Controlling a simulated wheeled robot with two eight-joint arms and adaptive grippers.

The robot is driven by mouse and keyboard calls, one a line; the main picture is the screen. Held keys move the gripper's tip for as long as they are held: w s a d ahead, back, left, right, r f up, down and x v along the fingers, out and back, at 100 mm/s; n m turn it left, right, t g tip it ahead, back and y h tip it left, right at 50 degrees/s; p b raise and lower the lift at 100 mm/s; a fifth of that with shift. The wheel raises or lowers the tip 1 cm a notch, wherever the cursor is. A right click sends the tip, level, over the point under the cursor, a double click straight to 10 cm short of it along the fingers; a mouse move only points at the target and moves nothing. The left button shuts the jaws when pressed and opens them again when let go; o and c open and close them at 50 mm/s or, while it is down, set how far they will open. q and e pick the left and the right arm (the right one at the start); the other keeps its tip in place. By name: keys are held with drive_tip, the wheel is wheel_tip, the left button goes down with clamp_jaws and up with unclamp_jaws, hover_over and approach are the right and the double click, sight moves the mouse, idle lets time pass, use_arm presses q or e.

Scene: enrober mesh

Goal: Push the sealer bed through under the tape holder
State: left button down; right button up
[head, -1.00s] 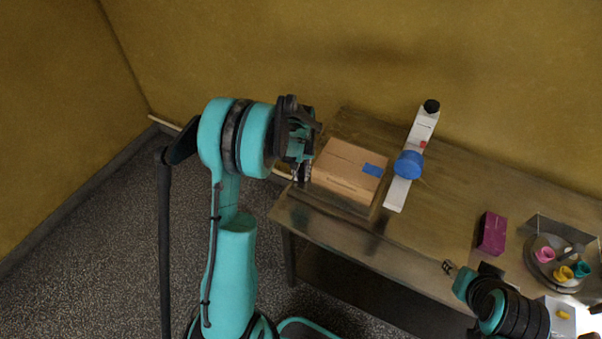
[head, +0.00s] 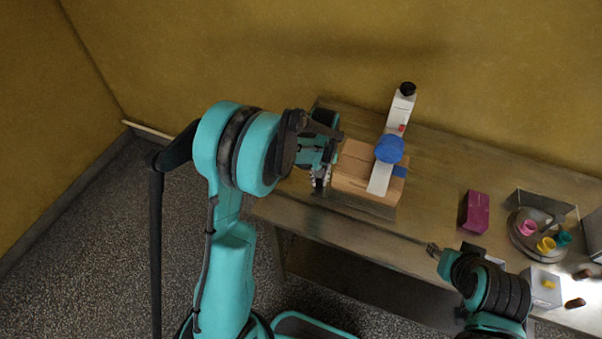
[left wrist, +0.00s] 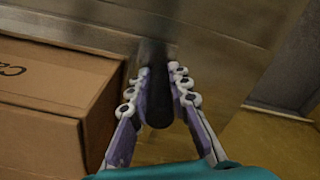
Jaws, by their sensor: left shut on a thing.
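The brown carton (head: 352,172) rides on the flat sealer bed (head: 358,207), whose dark front edge shows below it. The white tape holder (head: 380,179) with its blue round part (head: 389,149) crosses over the carton's right part. A blue patch (head: 400,171) on the carton shows just right of the holder. My left gripper (head: 322,176) is at the carton's left end. In the left wrist view its fingers (left wrist: 158,88) are shut on the bed's dark handle (left wrist: 157,108), beside the carton (left wrist: 55,95). My right gripper (head: 433,249) is by the table's front edge; its jaws are too small to judge.
On the wooden table (head: 435,207), a magenta box (head: 476,211) stands to the right. Further right is a round grey tray (head: 523,243) with pink, yellow and teal cups. A pale box (head: 541,288) stands at the front right. Table between holder and magenta box is clear.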

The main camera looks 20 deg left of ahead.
sight(335, 183)
use_arm(q)
drive_tip(key=shift+d, duration=2.7)
drive_tip(key=c, duration=1.7)
unclamp_jaws()
wheel_tip(335, 183, up, 12)
